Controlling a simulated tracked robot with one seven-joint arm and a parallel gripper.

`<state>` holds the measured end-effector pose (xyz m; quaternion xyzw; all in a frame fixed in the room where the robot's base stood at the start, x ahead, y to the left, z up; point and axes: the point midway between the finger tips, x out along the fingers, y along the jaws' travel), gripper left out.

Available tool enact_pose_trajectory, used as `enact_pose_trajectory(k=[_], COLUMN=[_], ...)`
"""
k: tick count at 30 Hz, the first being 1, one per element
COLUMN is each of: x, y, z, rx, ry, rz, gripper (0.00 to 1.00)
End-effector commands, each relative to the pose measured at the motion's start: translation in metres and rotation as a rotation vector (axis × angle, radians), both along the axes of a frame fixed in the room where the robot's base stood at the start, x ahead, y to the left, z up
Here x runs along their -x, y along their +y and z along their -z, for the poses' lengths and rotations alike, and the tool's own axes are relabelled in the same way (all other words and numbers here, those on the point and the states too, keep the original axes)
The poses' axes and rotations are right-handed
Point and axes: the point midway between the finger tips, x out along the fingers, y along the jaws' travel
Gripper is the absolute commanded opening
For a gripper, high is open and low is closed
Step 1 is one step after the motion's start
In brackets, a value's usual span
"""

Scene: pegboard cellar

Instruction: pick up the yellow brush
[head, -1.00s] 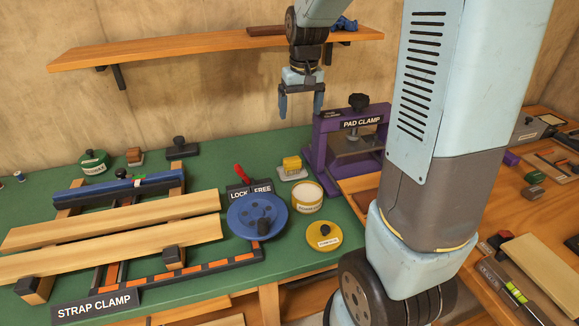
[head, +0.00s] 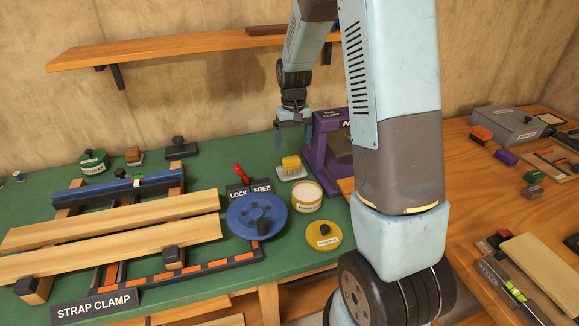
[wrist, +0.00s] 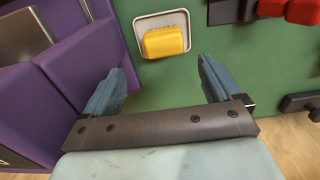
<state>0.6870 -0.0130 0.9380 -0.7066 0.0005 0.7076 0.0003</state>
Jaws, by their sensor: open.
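The yellow brush (head: 291,161) is a small yellow block on a pale tray (head: 292,174) on the green bench, left of the purple pad clamp. In the wrist view, the brush (wrist: 163,42) lies upper centre on its tray (wrist: 138,22). My gripper (head: 293,140) is open and empty, above and behind the brush in the head view. In the wrist view, its two blue fingers (wrist: 160,80) stand apart, with the brush beyond the gap between them. The fingers do not touch the brush.
The purple pad clamp (head: 322,160) stands close right of the brush, partly hidden by my arm. A round tub (head: 307,203), blue wheel (head: 257,218), yellow tin (head: 323,240) and red lever (head: 240,174) are nearby. A wooden shelf (head: 180,45) runs along the wall.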

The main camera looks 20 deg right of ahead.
Motion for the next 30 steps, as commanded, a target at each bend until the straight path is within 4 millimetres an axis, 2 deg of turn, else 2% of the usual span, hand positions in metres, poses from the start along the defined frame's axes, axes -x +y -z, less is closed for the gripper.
enact_pose_trajectory(k=[4,11,21,30], x=[0.0,0.001,0.006,0.005], y=[0.0,0.001,0.007,0.007], z=[0.02,0.031,0.073,0.079], rx=[0.0,0.0,-0.001,0.0], ry=[0.002,0.001,0.001,-0.001], rz=[0.0,-0.001,0.0,-0.001], gripper=[0.92,0.92,0.92,0.92])
